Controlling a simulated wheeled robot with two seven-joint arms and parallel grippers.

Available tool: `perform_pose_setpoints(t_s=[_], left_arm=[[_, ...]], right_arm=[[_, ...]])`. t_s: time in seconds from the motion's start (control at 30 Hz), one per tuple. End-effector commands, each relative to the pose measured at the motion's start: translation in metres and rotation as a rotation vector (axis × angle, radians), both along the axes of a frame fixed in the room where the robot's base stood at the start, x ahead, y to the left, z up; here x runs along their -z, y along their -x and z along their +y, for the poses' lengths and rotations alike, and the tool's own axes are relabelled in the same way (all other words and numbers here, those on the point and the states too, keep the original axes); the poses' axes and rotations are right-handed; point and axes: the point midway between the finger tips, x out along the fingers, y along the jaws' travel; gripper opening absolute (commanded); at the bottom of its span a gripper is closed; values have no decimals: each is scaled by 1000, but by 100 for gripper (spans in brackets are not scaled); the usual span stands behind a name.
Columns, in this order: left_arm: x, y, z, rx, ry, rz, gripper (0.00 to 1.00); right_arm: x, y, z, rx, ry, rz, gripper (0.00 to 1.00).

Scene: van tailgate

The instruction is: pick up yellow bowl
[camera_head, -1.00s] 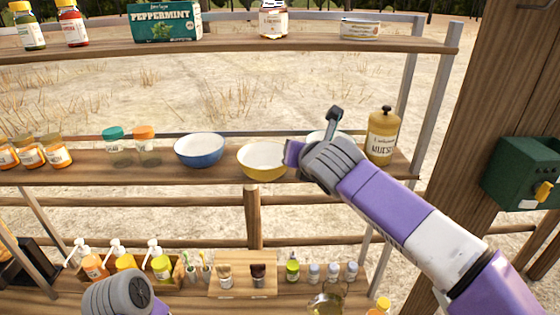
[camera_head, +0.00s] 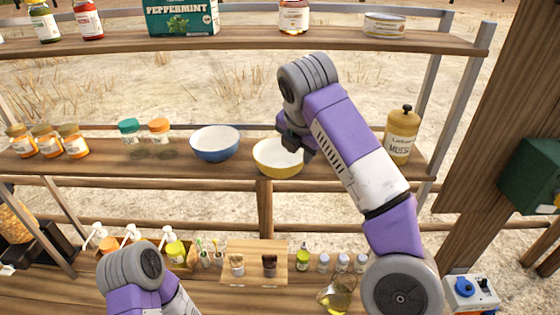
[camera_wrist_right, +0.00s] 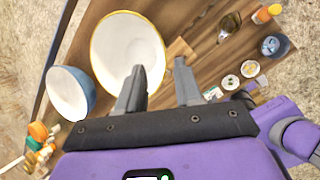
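The yellow bowl (camera_head: 277,160) stands upright and empty on the middle shelf, white inside with a yellow outside. It also shows in the right wrist view (camera_wrist_right: 122,50), seen from above. My right gripper (camera_head: 296,150) is at the bowl's right side in the head view. In the right wrist view its two fingers (camera_wrist_right: 158,82) are spread apart, the left one overlapping the bowl's rim and the right one beside the bowl. I cannot tell whether a finger touches the rim. My left arm shows at the lower left, but its fingers are hidden.
A blue bowl (camera_head: 214,144) stands just left of the yellow bowl. A mustard-coloured jar (camera_head: 401,136) stands to the right on the same shelf (camera_head: 345,171). The upper shelf (camera_head: 250,42) holds a green peppermint box (camera_head: 182,17) and jars. Bottles and a wooden stand fill the lower shelf.

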Motion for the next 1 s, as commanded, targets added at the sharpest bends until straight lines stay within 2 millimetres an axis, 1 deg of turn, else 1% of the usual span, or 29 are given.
perform_pose_setpoints(t_s=[0.27, 0.37, 0.6, 0.67, 0.93, 0.97, 1.0], left_arm=[[0, 0, 0, 0, 0, 0, 43], [0, 0, 0, 0, 0, 0, 43], [0, 0, 0, 0, 0, 0, 43], [0, 0, 0, 0, 0, 0, 43], [0, 0, 0, 0, 0, 0, 43], [0, 0, 0, 0, 0, 0, 43], [0, 0, 0, 0, 0, 0, 43]], right_arm=[[12, -5, -2, 1, 1, 0, 35], [20, -7, -3, 0, 2, 0, 35], [47, -18, -5, 0, 1, 1, 35], [51, -21, -4, 0, -1, -2, 35], [54, -22, -4, 0, 0, -3, 35], [54, -22, -4, 0, 0, -3, 34], [54, -22, -4, 0, 0, -3, 27]])
